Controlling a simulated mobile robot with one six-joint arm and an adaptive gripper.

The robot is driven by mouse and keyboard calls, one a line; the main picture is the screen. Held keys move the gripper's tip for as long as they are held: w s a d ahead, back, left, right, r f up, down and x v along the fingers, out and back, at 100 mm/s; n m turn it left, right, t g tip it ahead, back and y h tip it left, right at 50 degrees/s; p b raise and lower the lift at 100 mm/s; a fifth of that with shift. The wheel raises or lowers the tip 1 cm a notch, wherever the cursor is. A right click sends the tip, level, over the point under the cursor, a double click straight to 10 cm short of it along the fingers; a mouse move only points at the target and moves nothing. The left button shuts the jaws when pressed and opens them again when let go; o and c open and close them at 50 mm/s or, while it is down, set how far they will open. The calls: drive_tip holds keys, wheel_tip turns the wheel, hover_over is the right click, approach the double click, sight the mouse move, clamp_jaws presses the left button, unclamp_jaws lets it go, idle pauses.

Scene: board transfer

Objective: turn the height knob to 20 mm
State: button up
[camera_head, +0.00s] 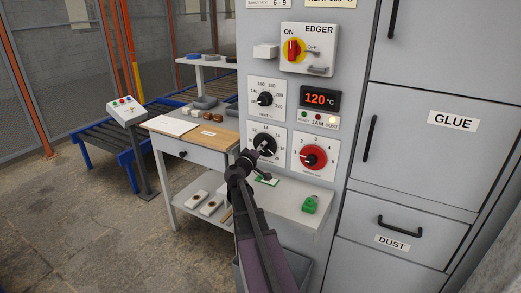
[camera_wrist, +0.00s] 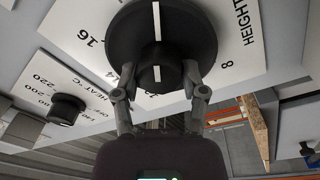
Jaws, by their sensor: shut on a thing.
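The height knob (camera_head: 268,141) is black with a white pointer line, on a white dial plate on the grey edger panel. In the wrist view the height knob (camera_wrist: 162,30) fills the top middle, with the numbers 16 and 8 and the word HEIGHT legible around it. My gripper (camera_head: 257,152) reaches up to the knob from below. In the wrist view my gripper (camera_wrist: 162,78) has one finger on each side of the knob's raised grip, shut on it. The fingers partly cover the dial in the head view, and I cannot read the exact setting.
The heat knob (camera_head: 265,99) sits above, and a red knob (camera_head: 313,157) is close on the right. A display (camera_head: 320,99) reads 120 °C. The yellow-red switch (camera_head: 293,50) is higher up. A wooden-topped table (camera_head: 217,134) stands left, and a shelf (camera_head: 290,197) juts out below.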

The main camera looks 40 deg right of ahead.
drive_tip(key=shift+w+r+m, duration=0.1)
drive_tip(key=shift+m, duration=1.3)
drive_tip(key=o, duration=1.1)
drive_tip(key=shift+o, duration=0.2)
drive_tip(key=shift+g, duration=0.3)
drive_tip(key=shift+n, duration=0.4)
